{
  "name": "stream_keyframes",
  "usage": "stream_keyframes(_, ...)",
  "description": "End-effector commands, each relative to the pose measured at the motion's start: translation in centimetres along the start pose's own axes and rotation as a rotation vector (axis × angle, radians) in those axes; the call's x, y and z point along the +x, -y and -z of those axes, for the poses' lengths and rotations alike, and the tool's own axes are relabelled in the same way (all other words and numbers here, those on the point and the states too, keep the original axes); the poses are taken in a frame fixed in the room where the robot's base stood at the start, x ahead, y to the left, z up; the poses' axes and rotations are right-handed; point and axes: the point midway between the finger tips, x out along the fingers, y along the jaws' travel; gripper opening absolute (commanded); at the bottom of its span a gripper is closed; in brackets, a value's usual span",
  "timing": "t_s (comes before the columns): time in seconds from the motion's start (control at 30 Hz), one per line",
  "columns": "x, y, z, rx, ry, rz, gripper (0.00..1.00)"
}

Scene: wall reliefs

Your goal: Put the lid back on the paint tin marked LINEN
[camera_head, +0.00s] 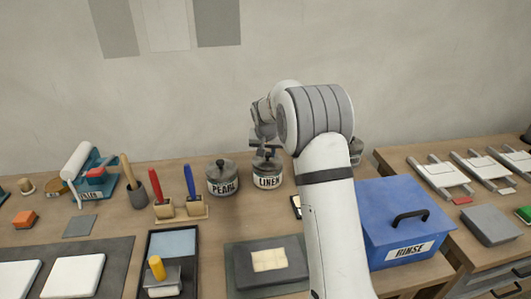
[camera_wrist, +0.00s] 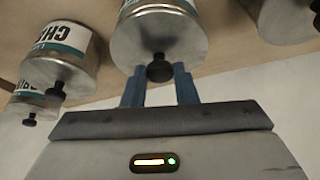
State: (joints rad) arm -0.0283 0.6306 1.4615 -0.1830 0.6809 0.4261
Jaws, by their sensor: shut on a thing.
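The LINEN tin (camera_head: 267,182) stands upright on the table at the back wall, to the right of the PEARL tin. Its grey metal lid (camera_head: 267,163) is at the tin's top; I cannot tell whether it is fully seated. My gripper (camera_head: 266,147) is directly above it, pointing down. In the wrist view my gripper's blue fingers (camera_wrist: 159,85) are shut around the lid's dark knob (camera_wrist: 160,70). The lid's metal face (camera_wrist: 152,44) and part of a teal-edged label above it also show there.
The lidded PEARL tin (camera_head: 222,184) stands close on the left. The wrist view shows other lidded tins, one marked CH (camera_wrist: 62,60). A blue RINSE box (camera_head: 400,205) is at right, brushes (camera_head: 190,190) at left. My arm hides the table right of LINEN.

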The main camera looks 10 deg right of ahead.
Motion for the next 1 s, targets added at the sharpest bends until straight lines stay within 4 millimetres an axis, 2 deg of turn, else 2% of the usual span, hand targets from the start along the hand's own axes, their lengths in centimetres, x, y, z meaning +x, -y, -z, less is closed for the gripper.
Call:
stream_keyframes(0.27,-0.04,-0.01,0.03,0.0,0.0,0.0,0.04)
stream_keyframes(0.3,-0.04,-0.01,0.02,0.0,0.0,0.0,0.29)
stream_keyframes(0.57,-0.03,-0.01,0.02,0.0,0.0,0.0,0.5)
stream_keyframes(0.73,-0.03,-0.01,0.01,0.0,0.0,0.0,0.51)
stream_keyframes(1.0,-0.02,-0.01,0.0,0.0,0.0,0.0,0.73)
